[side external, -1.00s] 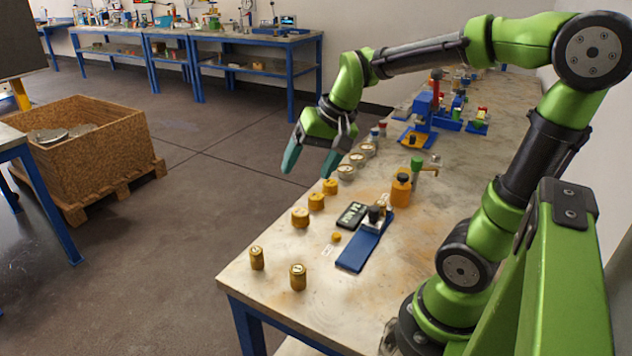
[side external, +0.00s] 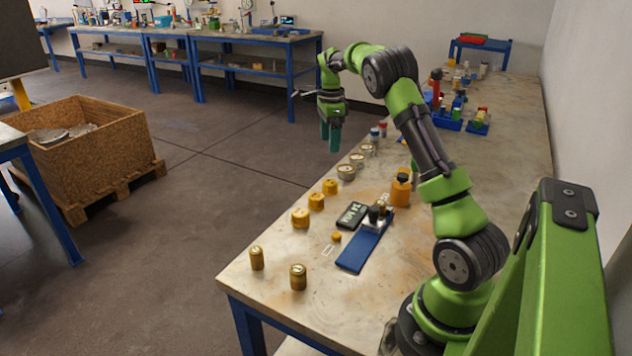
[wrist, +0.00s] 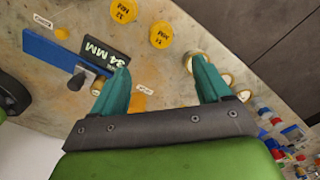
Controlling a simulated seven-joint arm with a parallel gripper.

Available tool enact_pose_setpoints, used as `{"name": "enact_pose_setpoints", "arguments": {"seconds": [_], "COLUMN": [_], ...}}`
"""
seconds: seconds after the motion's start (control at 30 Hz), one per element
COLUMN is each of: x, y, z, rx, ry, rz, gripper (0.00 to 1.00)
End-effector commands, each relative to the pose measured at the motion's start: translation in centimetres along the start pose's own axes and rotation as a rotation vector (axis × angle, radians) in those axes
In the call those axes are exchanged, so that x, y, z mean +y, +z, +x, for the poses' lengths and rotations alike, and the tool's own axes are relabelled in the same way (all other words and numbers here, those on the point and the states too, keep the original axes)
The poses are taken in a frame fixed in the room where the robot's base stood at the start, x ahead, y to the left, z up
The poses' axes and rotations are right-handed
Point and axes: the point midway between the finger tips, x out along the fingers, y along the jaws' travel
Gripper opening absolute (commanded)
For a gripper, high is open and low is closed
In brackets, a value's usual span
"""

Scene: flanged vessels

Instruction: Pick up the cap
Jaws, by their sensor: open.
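A small yellow knob-like piece, which looks like the cap (side external: 336,236), sits on the bench beside a white label and left of a blue plate. It also shows in the wrist view (wrist: 62,33), at the upper left, outside my fingers. My gripper (side external: 331,148) hangs pointing down, above and beyond the row of pale-topped vessels (side external: 346,172), well away from the small yellow piece. In the wrist view my gripper (wrist: 158,72) has its two teal fingers wide apart with nothing held between them. The label's writing is too small to read.
A blue plate (side external: 362,250) carries a dark-topped fixture, beside a black display (side external: 352,214). Several yellow lidded vessels (side external: 300,217) line the bench's left edge. Two brass cylinders (side external: 298,277) stand at the near end. An orange bottle (side external: 401,190) stands right of the display.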

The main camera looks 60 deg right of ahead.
Motion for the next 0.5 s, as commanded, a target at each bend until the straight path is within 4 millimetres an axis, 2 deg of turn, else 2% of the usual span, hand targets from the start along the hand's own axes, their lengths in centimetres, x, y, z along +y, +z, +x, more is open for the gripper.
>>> {"name": "enact_pose_setpoints", "arguments": {"seconds": [0.1, 0.3, 0.5], "x": [0.1, 0.1, 0.1], "y": [-0.1, 0.0, 0.0], "z": [2.8, 7.0, 9.5], "rx": [0.001, 0.000, 0.000], "ry": [0.006, 0.005, 0.001], "rz": [-0.001, -0.002, -0.004], "gripper": [0.77, 0.77, 0.77]}}
